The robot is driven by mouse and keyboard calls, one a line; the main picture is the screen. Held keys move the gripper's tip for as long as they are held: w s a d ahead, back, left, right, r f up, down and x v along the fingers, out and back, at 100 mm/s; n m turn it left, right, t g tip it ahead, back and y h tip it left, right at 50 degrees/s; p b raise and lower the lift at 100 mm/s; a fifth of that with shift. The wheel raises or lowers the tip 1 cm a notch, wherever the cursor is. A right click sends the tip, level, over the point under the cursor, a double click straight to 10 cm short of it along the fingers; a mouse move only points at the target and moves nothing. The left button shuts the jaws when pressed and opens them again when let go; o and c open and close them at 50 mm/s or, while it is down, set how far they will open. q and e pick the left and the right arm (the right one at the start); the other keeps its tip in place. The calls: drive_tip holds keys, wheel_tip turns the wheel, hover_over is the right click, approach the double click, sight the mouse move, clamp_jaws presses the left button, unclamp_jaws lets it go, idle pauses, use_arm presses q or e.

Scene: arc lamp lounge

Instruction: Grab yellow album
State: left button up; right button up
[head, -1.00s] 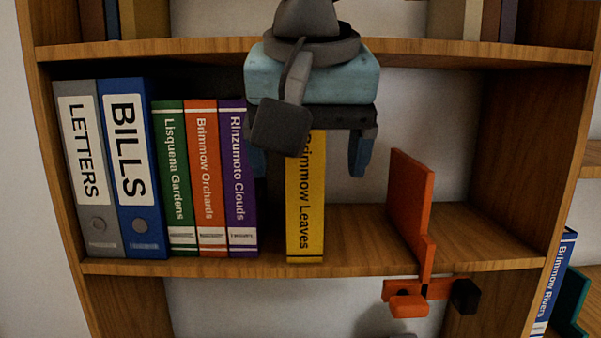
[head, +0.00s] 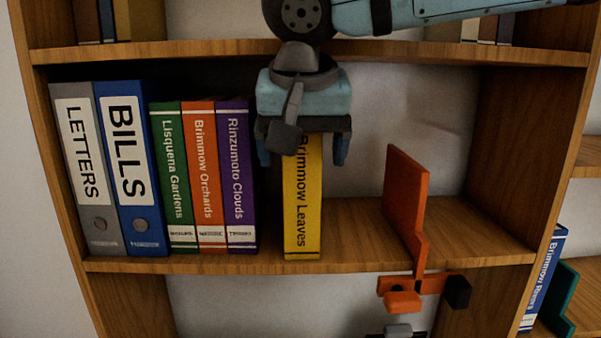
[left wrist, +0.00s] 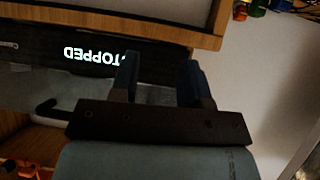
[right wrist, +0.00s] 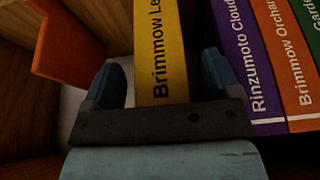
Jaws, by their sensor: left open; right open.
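The yellow album "Brimmow Leaves" (head: 303,215) stands upright on the middle shelf, apart from the row of books to its left. My right gripper (head: 302,152) is open at the album's upper part, one finger on each side, and hides its top. In the right wrist view, the album (right wrist: 163,50) shows between the open fingers of my right gripper (right wrist: 161,75), with gaps on both sides. My left gripper (left wrist: 160,75) is open in the left wrist view, with nothing seen held between its fingers.
A purple book (head: 238,180), orange book (head: 205,180) and green book (head: 174,180) stand left of the album, beside blue "BILLS" (head: 137,170) and grey "LETTERS" (head: 88,170) binders. An orange bookend (head: 407,200) stands right. The left wrist view shows a dark lit display (left wrist: 90,55).

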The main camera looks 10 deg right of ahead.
clamp_jaws()
drive_tip(key=shift+r, duration=0.1)
drive_tip(key=shift+a, duration=0.1)
idle(0.3)
